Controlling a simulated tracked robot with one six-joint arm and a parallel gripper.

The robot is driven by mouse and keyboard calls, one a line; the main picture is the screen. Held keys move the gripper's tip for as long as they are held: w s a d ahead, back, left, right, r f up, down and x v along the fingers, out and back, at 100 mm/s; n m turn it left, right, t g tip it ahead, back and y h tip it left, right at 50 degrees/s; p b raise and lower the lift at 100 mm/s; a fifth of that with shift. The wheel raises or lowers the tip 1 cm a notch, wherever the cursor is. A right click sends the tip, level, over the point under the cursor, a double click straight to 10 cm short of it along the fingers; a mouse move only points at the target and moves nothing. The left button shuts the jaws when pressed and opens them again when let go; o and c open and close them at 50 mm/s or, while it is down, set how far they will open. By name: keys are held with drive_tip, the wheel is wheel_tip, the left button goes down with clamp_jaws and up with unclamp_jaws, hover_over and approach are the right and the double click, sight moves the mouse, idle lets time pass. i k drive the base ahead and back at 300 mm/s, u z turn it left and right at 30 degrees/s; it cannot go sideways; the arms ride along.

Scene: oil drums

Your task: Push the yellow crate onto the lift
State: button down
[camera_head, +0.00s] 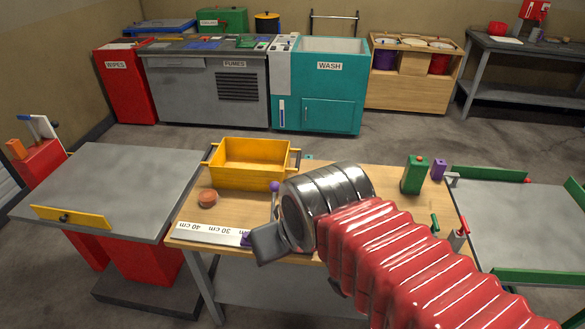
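The yellow crate (250,178) stands upright at the back left of the wooden workbench (408,232). It is open-topped, looks empty and has dark handles at its ends. The grey platform on a red column at the left, apparently the lift (118,190), lies close beside the bench's left edge, at about bench height. A yellow strip runs along its front edge. My gripper (270,243) is over the front middle of the bench, in front and to the right of the crate, apart from it. One dark finger shows; the rest is hidden behind my wrist, so its opening is unclear.
An orange-brown round piece (207,198) lies in front of the crate, and a ruler (212,234) along the bench's front edge. A purple-knobbed lever (275,187) stands right of the crate. A green-railed grey table (530,222) adjoins the right.

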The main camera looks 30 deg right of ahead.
sight(239, 163)
drive_tip(key=u, duration=0.05)
drive_tip(key=i, duration=1)
drive_tip(key=z, duration=0.05)
